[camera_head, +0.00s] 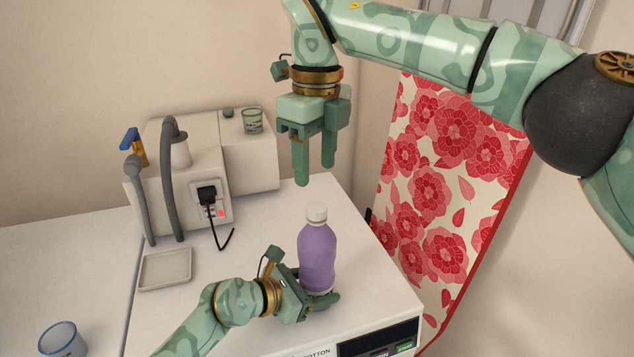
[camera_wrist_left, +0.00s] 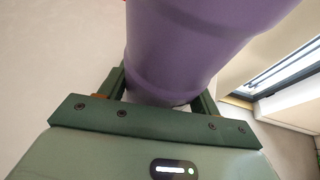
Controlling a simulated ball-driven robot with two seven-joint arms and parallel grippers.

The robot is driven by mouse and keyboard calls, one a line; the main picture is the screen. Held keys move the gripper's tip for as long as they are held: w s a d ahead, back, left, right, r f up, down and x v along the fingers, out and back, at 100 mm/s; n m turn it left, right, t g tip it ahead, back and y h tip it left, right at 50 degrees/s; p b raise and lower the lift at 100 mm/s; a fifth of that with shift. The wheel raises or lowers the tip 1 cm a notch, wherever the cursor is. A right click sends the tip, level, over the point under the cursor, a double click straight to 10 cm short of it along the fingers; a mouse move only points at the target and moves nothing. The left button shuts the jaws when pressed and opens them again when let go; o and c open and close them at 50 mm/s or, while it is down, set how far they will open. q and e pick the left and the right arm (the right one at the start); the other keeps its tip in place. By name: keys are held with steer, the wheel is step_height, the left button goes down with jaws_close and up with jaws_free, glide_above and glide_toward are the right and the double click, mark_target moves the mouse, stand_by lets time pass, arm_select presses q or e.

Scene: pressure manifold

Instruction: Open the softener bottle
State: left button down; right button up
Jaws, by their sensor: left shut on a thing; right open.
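The softener bottle (camera_head: 317,250) is purple with a white cap (camera_head: 317,214) on top. It is upright on the white machine top near the front edge. My left gripper (camera_head: 322,300) is shut on the lower part of the bottle. In the left wrist view the bottle (camera_wrist_left: 195,45) fills the upper middle, between the fingers of my left gripper (camera_wrist_left: 160,90); the cap is out of that view. My right gripper (camera_head: 314,172) points down, open and empty, above the cap and apart from it.
A beige unit (camera_head: 190,160) with grey hoses, a black plug (camera_head: 208,196) and a small cup (camera_head: 252,121) stands at the back. A shallow grey tray (camera_head: 165,270) lies left of the bottle. A blue-rimmed cup (camera_head: 62,340) is at lower left. A floral cloth (camera_head: 440,170) hangs at right.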

mark_target(317, 206)
steer(key=m, duration=0.8)
steer(key=shift+m, duration=0.4)
steer(key=m, duration=0.9)
steer(key=shift+m, duration=0.3)
steer(key=m, duration=0.3)
steer(key=shift+r, duration=0.1)
steer(key=m, duration=1.2)
steer(key=shift+d, duration=0.1)
steer(key=shift+f+m, duration=0.3)
step_height(317, 206, down, 7)
steer(key=shift+f, duration=0.15)
steer(key=c, duration=1)
steer(key=shift+c, duration=0.2)
